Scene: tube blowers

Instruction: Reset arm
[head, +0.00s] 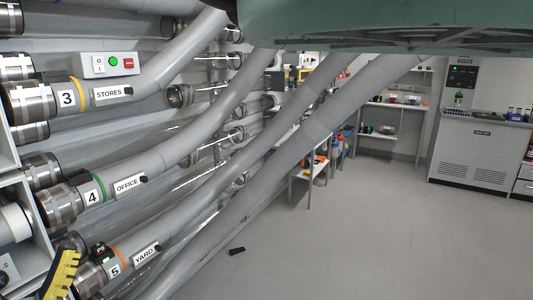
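I cannot make out my gripper with certainty in the head view. A black and yellow notched piece (62,274) stands at the bottom left, beside the tube marked 5. I cannot tell what it is. No gripper fingers closed on anything can be seen.
Grey tubes labelled STORES (109,93), OFFICE (128,185) and YARD (147,254) run diagonally from the left wall. A large green body (350,22) hangs across the top. A small black object (237,251) lies on the floor. The right floor is clear before a grey cabinet (478,155).

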